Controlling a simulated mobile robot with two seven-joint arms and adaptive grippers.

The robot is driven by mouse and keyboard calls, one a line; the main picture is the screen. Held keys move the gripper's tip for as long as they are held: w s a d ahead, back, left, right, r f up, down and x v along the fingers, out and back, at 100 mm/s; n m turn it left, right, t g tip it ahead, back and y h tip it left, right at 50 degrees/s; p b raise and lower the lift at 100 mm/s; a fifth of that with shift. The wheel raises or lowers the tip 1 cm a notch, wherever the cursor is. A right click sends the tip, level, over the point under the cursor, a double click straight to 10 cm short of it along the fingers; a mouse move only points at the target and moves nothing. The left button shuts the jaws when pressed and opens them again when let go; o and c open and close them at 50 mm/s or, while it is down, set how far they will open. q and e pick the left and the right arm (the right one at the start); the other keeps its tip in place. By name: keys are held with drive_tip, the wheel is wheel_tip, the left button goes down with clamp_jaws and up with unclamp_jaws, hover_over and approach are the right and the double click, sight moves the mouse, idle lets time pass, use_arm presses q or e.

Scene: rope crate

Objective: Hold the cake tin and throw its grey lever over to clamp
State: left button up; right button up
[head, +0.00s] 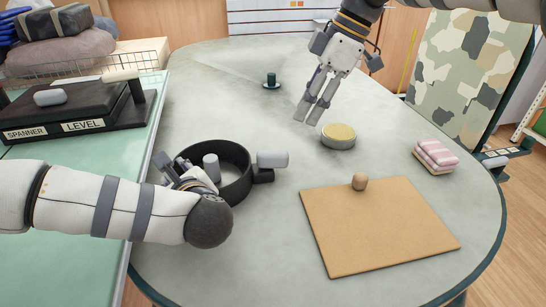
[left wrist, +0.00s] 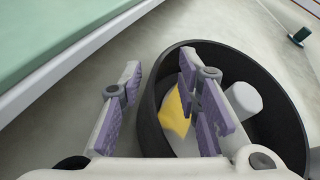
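The cake tin (head: 236,153) is a black, round, open ring on the grey table. Its grey lever (head: 272,159) sticks out at its right side above a dark block (head: 263,176). My left gripper (head: 170,167) is at the tin's left wall, partly hidden by my arm. In the left wrist view my left gripper (left wrist: 158,80) is open, one finger outside the tin (left wrist: 151,108) and one over its inside, with a gap between the fingers and the wall. My right gripper (head: 311,113) hangs open and empty above the table, behind and right of the lever.
Inside the tin are a pale cylinder (head: 211,167) and a yellow piece (left wrist: 175,115). A round yellow-topped tin (head: 338,137), a board (head: 380,230) with a wooden knob (head: 360,181), pink cloths (head: 436,156) and a green peg (head: 271,82) lie around.

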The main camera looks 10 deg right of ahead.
use_arm(q)
drive_tip(key=v, duration=1.2)
